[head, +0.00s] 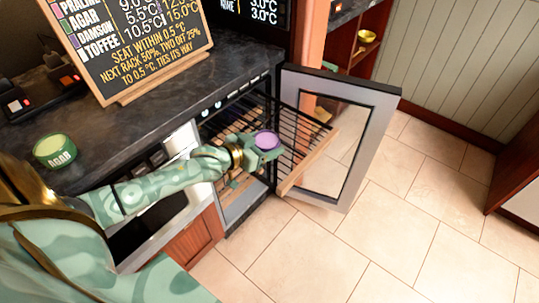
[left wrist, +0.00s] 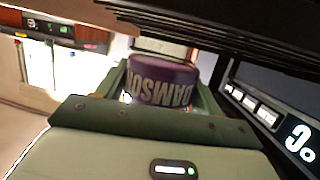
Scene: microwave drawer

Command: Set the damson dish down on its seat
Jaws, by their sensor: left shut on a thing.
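The damson dish is a small round purple dish (head: 266,139) with a paler top. My left gripper (head: 262,148) is shut on it, over the wire rack (head: 308,122) pulled out of the open cabinet. In the left wrist view the dish (left wrist: 160,82) shows the word DAMSON between my gripper's fingers (left wrist: 163,88). I cannot tell whether the dish touches the rack. Its underside and its seat are hidden. My right gripper is not in view.
The cabinet's glass door (head: 340,140) stands open to the right of the rack. A green AGAR dish (head: 56,150) sits on the dark counter (head: 120,122) at left. A chalkboard (head: 130,45) stands behind it. The tiled floor is clear.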

